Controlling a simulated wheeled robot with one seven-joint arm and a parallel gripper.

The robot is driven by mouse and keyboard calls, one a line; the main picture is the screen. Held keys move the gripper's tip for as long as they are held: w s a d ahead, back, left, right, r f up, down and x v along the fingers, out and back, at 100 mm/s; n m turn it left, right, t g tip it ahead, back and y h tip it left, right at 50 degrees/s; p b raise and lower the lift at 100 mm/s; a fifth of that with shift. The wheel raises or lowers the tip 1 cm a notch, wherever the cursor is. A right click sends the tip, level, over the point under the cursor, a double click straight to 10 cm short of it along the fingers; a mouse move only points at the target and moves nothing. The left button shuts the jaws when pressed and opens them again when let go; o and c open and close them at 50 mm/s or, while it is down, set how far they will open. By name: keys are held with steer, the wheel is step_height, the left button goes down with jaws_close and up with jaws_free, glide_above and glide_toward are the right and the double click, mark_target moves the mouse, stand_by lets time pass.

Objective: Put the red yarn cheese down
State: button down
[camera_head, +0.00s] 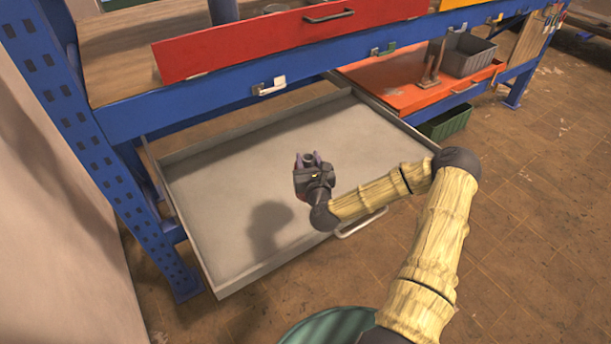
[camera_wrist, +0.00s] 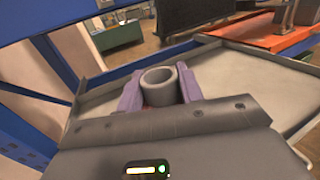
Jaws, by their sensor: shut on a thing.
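My gripper (camera_head: 307,161) is over the open grey drawer (camera_head: 215,170), with its purple fingers shut on the yarn cheese. In the wrist view the held thing (camera_wrist: 158,86) shows as a short grey hollow tube, standing up between the two fingers (camera_wrist: 160,88). Only a faint reddish trace shows low beside it; the rest is hidden by the gripper. In the head view the held thing is small and dark. The shadow of my arm end lies on the drawer floor to the lower left, so the gripper appears to be above it.
The drawer floor is bare, with low walls and a front handle (camera_head: 361,223). It sits pulled out from a blue workbench frame (camera_head: 60,110). Above it is a red drawer (camera_head: 240,45). To the right, an orange drawer (camera_head: 415,80) holds a grey bin (camera_head: 465,52); a green bin (camera_head: 446,122) is below.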

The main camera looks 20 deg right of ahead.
mark_target(309, 159)
steer(key=shift+w+d+f+b, duration=0.25)
steer(key=shift+w+f+b, duration=0.4)
steer(key=shift+b, duration=1.6)
steer(key=shift+w+d+f+b, duration=0.25)
steer(key=shift+w+f+b, duration=0.3)
steer(key=shift+b, duration=1.65)
steer(key=b, duration=0.3)
steer(key=shift+w+a+f+h+b, duration=0.1)
steer(key=shift+w+f+h+b, duration=0.05)
steer(key=shift+w+h+b, duration=0.2)
steer(key=a+f+b, duration=0.2)
steer(key=a+b, duration=0.4)
steer(key=b, duration=1.2)
steer(key=shift+s+f, duration=0.15)
steer(key=shift+s, duration=0.3)
steer(key=shift+d, duration=0.1)
steer(key=shift+s+f+b, duration=0.1)
steer(key=shift+f+b, duration=1.5)
steer(key=shift+f, duration=0.95)
